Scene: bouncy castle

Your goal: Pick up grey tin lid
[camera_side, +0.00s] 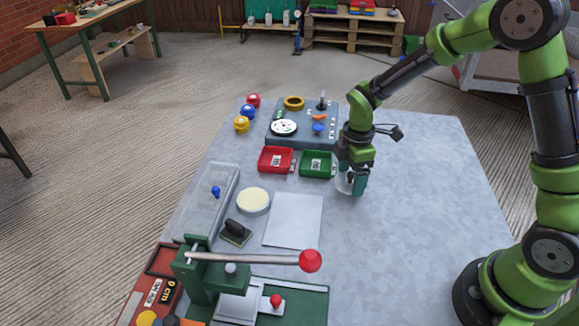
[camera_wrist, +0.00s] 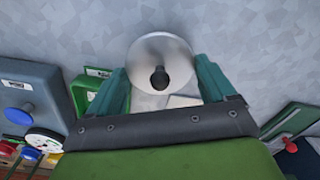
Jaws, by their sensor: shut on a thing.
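In the side view my gripper (camera_side: 350,183) points down over the right-middle of the grey table, and a pale bit of the lid (camera_side: 342,184) shows at the fingers. The lower edge of the lid is partly hidden by the fingers and the gripper body. I cannot tell its exact height above the table.
A green tray (camera_side: 318,164) and a red tray (camera_side: 275,160) stand just left of my gripper. A blue-grey panel (camera_side: 280,138) is behind them. A white sheet (camera_side: 293,220), a cream round tin (camera_side: 253,201) and a green lever press (camera_side: 205,268) are nearer. The table's right side is clear.

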